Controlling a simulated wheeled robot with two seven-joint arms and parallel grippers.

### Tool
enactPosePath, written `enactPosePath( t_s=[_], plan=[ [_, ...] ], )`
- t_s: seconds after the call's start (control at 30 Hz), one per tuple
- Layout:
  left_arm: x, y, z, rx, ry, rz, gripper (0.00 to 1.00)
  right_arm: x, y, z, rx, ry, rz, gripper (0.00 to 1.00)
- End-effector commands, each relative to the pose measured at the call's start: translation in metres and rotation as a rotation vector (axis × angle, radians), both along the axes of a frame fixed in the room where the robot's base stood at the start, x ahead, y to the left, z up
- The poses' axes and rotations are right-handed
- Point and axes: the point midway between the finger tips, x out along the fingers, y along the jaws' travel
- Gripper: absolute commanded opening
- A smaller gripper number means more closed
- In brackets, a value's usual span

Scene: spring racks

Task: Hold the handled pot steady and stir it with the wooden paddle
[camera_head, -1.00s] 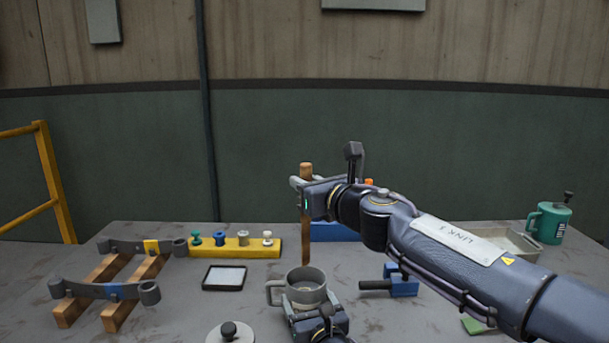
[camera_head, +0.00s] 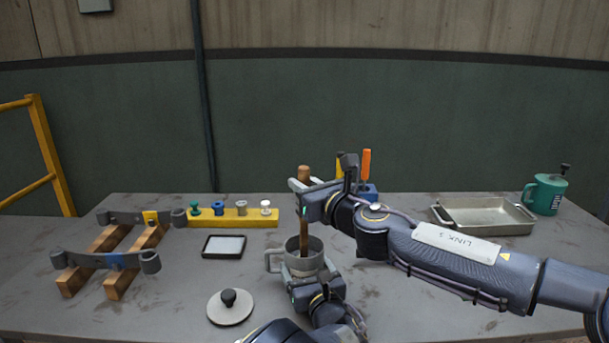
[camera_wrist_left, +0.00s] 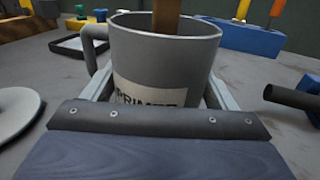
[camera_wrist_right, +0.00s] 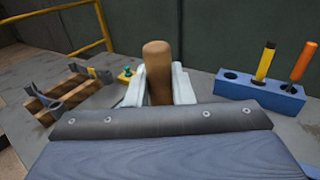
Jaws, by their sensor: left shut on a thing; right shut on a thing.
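The grey handled pot (camera_head: 304,262) stands on the table near the front middle; in the left wrist view the pot (camera_wrist_left: 165,60) shows a white label and its handle at the left. My left gripper (camera_head: 300,280) is shut around the pot's body from the front. The wooden paddle (camera_head: 304,228) stands nearly upright, its lower end inside the pot, hidden by the wall. My right gripper (camera_head: 302,187) is shut on the paddle near its top, above the pot. The paddle's rounded top (camera_wrist_right: 158,70) shows between the fingers in the right wrist view.
A grey lid (camera_head: 230,308) with a black knob lies left of the pot. A dark-framed tray (camera_head: 224,246), a yellow rack (camera_head: 235,218) and leaf springs on wooden blocks (camera_head: 108,240) are further left. A metal tray (camera_head: 484,216) and green can (camera_head: 545,195) are right. A blue tool block (camera_wrist_right: 262,92) stands behind.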

Motion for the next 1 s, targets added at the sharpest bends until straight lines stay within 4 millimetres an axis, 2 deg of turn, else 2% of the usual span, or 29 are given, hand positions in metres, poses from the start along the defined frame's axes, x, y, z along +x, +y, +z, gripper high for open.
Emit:
enactPosePath(
  t_s=[0.5, 1.0],
  plan=[
    [0.0, 0.0, 0.0, -0.001, 0.0, 0.001, 0.43, 0.0, 0.0, -0.041, -0.001, 0.003, 0.001, 0.0],
    [0.0, 0.0, 0.0, -0.001, 0.0, 0.001, 0.43, 0.0, 0.0, -0.049, -0.001, 0.001, 0.0, 0.0]
  ],
)
